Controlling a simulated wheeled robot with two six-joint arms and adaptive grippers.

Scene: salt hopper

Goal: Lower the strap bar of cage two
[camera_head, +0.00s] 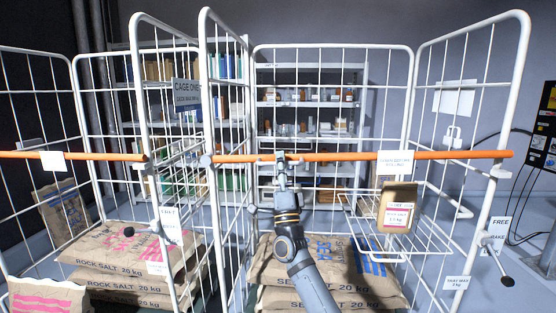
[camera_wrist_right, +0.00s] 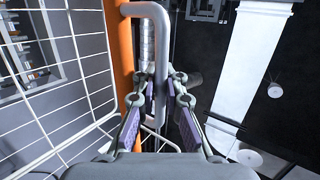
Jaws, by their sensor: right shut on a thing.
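Cage two is the white wire cage (camera_head: 333,47) on the right in the head view. Its orange strap bar (camera_head: 340,156) lies level across the cage's front, from the left post to the right side. A white tag (camera_head: 395,164) hangs on it. My right gripper (camera_head: 282,160) is at the bar, left of its middle. In the right wrist view, the gripper (camera_wrist_right: 160,105) is shut on a grey bent handle (camera_wrist_right: 150,10) fixed to the orange bar (camera_wrist_right: 120,55). The fingers partly hide the handle. My left gripper is not in view.
Cage one, with its sign (camera_head: 187,95), stands on the left with its own level orange bar (camera_head: 80,156). Salt sacks (camera_head: 330,270) lie low in cage two. A wire tray (camera_head: 400,240) holds a small bag (camera_head: 397,207). Shelves (camera_head: 310,103) stand behind.

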